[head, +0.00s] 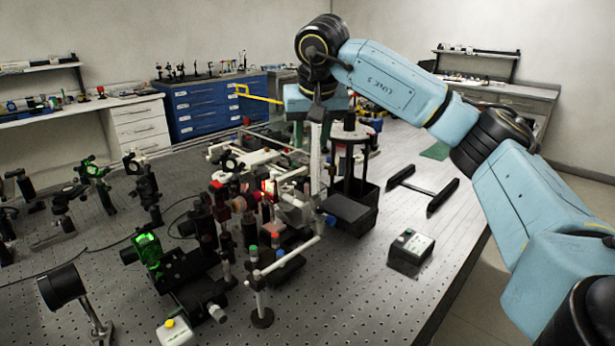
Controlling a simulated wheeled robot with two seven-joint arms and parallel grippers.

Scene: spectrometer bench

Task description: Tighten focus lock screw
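My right gripper (316,165) comes in from the right and hangs down from its blue wrist over the right side of the optical assembly (265,195). Its pale finger parts reach down beside a black post stand (350,160). I cannot tell whether the fingers are apart or closed, or whether they touch anything. The assembly is a dense cluster of mounts, rods and knobs, with a red glow near its middle. The focus lock screw is too small or hidden to pick out. My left gripper is not in view.
The perforated bench top (340,300) is clear at the front right. Several optic mounts crowd the left, including a green-lit one (148,250). Blue drawers (215,105) stand behind.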

